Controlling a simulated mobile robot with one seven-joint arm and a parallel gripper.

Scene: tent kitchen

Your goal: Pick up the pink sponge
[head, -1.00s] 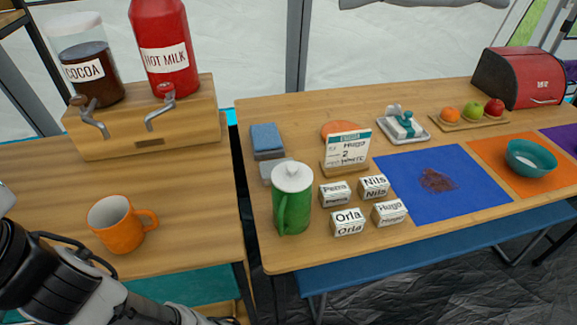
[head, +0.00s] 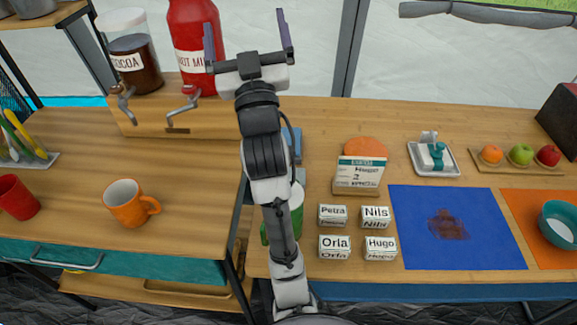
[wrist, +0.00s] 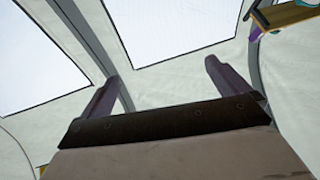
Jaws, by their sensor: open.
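No clearly pink sponge shows. A blue block (head: 297,143) is mostly hidden behind my arm. My gripper (head: 247,36) is raised, open and empty, left of the salmon thing and well apart from it, overlapping the red hot milk dispenser in the picture.
A green jug (head: 296,212) stands partly behind my arm. Several name blocks (head: 334,246), a card stand (head: 358,176) and a butter dish (head: 433,156) occupy the right table. A blue mat (head: 420,250) carries a brown stain. An orange mug (head: 130,203) stands on the left table.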

